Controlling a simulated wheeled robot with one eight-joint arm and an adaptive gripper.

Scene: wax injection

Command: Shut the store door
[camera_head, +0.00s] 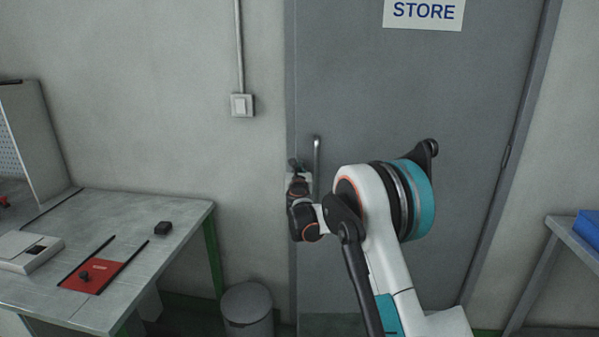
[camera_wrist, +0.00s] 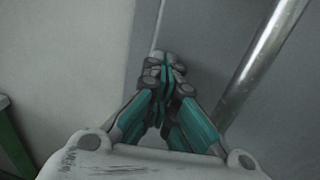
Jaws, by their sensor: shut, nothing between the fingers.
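The grey store door (camera_head: 450,110) fills the middle of the head view, under a white STORE sign (camera_head: 423,12). It stands in or very near its frame; I see no clear gap at its left edge, but cannot tell if it is fully closed. A vertical metal bar handle (camera_head: 317,158) is near that left edge and also shows in the wrist view (camera_wrist: 262,62). My gripper (camera_head: 295,165) is shut and empty, left of the handle. In the wrist view my fingertips (camera_wrist: 166,68) point at the door's left edge; whether they touch is unclear.
A workbench (camera_head: 170,215) with a red mat (camera_head: 92,276) and small items stands at the left. A grey bin (camera_head: 247,308) is on the floor beside the door. A light switch (camera_head: 242,105) is on the wall. A shelf with a blue box (camera_head: 588,230) is at the right.

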